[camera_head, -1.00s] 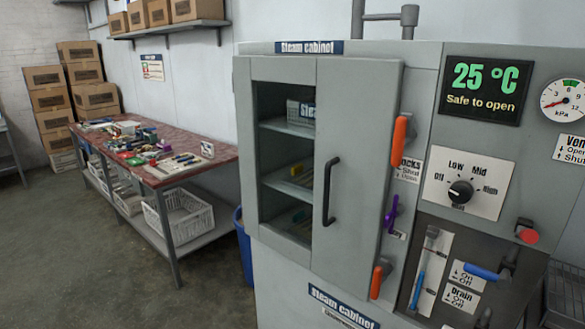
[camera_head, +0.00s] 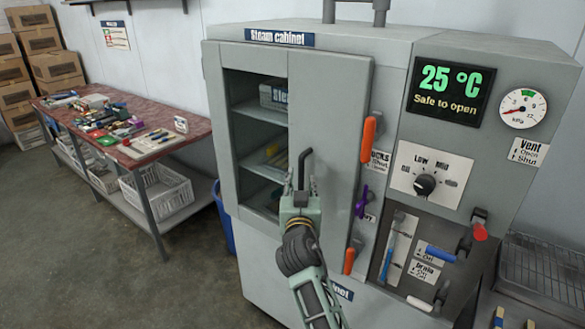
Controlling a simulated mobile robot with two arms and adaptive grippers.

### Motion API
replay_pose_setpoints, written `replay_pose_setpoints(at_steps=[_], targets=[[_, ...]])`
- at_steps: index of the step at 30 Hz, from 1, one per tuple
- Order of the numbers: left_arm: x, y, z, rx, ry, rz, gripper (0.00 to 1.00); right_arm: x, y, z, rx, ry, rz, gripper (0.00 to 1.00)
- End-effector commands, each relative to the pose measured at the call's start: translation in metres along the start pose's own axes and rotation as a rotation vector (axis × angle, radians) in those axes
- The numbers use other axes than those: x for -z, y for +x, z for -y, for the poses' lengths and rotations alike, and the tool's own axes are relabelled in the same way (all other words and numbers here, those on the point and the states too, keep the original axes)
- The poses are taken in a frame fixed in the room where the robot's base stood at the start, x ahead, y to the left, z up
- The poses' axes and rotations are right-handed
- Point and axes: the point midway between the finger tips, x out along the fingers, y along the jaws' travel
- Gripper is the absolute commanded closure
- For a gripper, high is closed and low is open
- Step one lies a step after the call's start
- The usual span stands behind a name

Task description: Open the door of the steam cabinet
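The steam cabinet (camera_head: 222,120) is a grey box with a label on top. Its grey door panel (camera_head: 335,110) covers the right part of the front. To its left, shelves show inside; I cannot tell if glass covers them. The black door handle (camera_head: 303,164) stands upright near the panel's left edge. My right gripper (camera_head: 301,187) is at the handle's lower part, with its fingers around or just in front of it. It hides the handle's lower end, and its grip is unclear. My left gripper is not in view.
Orange lock levers (camera_head: 369,140) and (camera_head: 349,261) and a purple lever (camera_head: 361,202) sit right of the door. The display (camera_head: 449,91) reads 25 °C, safe to open. A workbench (camera_head: 150,152) with tools stands left. A wire basket (camera_head: 548,268) is at right.

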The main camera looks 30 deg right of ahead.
Motion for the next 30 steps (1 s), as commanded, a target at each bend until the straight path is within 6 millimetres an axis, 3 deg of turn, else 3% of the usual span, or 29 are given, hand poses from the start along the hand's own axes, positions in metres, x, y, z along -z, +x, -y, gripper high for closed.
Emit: replay_pose_setpoints(at_steps=[6,13,25,30], targets=[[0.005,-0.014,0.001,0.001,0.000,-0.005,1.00,0.003,0.034,0.000,0.000,-0.003,0.000,0.68],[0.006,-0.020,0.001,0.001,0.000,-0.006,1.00,0.001,0.059,0.000,0.001,-0.001,0.002,0.68],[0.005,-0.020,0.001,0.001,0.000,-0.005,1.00,-0.001,0.066,0.000,0.002,-0.001,0.001,0.68],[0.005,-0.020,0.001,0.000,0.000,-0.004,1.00,-0.001,0.066,0.000,0.002,-0.001,0.001,0.81]])
